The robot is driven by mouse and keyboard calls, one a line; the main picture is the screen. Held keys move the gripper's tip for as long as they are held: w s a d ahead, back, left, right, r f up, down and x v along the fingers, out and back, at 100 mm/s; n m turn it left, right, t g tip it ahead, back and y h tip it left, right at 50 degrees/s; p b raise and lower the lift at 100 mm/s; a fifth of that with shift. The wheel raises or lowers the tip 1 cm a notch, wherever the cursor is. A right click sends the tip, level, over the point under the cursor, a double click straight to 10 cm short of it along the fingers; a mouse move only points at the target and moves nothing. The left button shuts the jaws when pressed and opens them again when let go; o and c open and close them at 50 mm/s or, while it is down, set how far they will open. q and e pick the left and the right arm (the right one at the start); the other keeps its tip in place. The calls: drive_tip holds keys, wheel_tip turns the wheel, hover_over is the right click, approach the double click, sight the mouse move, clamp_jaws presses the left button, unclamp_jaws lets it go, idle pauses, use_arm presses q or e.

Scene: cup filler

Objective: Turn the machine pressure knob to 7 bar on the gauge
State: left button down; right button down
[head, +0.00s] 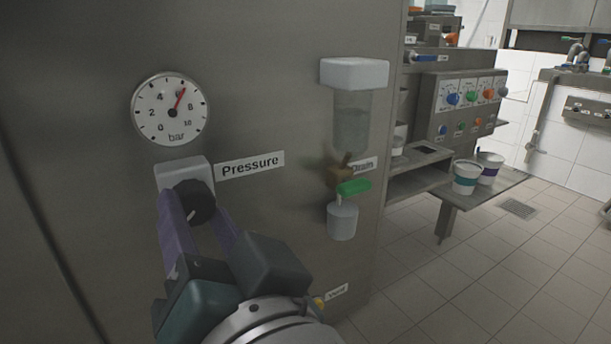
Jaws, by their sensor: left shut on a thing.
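The round white pressure gauge (169,108) is on the steel panel at the upper left. Its red needle points up and slightly right, at about the 6 mark and partly over that numeral. The black pressure knob (195,201) sits below the gauge on a pale square mount (183,170), beside the "Pressure" label (250,165). My left gripper (191,208) comes from below, its purple fingers on both sides of the knob and shut on it. The fingers hide part of the knob. My right gripper is not in view.
To the right on the panel are a clear filter bowl (352,122), a green drain lever (354,187) and a white cup-like part (342,221). A low yellow valve part (319,303) is near my wrist. Further right, cups (466,178) stand on a shelf; the tiled floor is open.

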use_arm(q)
drive_tip(key=shift+m, duration=0.6)
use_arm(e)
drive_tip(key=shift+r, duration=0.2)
use_arm(q)
drive_tip(key=shift+c, duration=1.9)
unclamp_jaws()
